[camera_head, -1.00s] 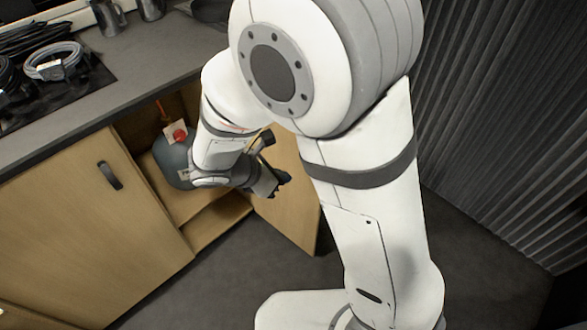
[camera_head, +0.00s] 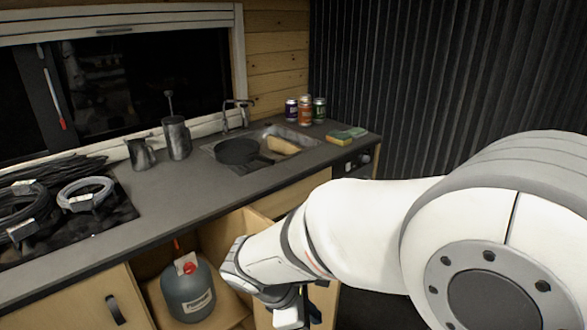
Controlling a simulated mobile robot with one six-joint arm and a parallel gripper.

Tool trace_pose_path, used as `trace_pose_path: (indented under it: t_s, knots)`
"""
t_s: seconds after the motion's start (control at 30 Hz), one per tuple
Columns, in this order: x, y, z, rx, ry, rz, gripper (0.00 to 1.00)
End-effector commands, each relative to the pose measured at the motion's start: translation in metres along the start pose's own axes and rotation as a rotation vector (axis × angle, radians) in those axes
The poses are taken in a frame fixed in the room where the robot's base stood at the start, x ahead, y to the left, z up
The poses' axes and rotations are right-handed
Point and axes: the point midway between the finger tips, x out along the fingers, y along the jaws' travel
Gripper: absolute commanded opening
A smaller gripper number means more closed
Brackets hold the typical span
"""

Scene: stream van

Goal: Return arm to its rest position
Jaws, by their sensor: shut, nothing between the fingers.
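My arm, white with grey bands, reaches in from the right of the head view. Its wrist is in front of the open cabinet (camera_head: 215,236) under the counter. My gripper (camera_head: 300,318) is at the bottom edge of the view, mostly cut off and partly hidden by the wrist; it holds nothing that I can see. A grey-green gas bottle (camera_head: 190,292) with a red knob stands upright inside the cabinet, to the left of my wrist and apart from it.
The counter (camera_head: 165,200) carries cable coils (camera_head: 86,194), metal jugs (camera_head: 176,138), a pan (camera_head: 238,152) by the sink, several cans (camera_head: 305,112) and sponges (camera_head: 340,138). A closed cabinet door (camera_head: 75,303) is at lower left. A dark corrugated wall (camera_head: 440,80) stands behind at right.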

Motion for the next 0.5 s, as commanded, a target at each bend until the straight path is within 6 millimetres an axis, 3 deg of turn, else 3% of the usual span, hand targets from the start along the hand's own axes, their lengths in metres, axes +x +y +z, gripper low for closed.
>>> trace_pose_path:
  t_s: [0.03,0.2,0.4,0.5]
  knots:
    - [-0.012,0.0,0.031,0.157,0.047,-0.046,0.0]
    - [-0.03,-0.013,0.094,0.658,0.191,-0.187,0.0]
    - [-0.056,-0.027,0.147,1.198,0.337,-0.313,0.0]
    - [-0.065,-0.032,0.162,1.387,0.388,-0.352,0.0]
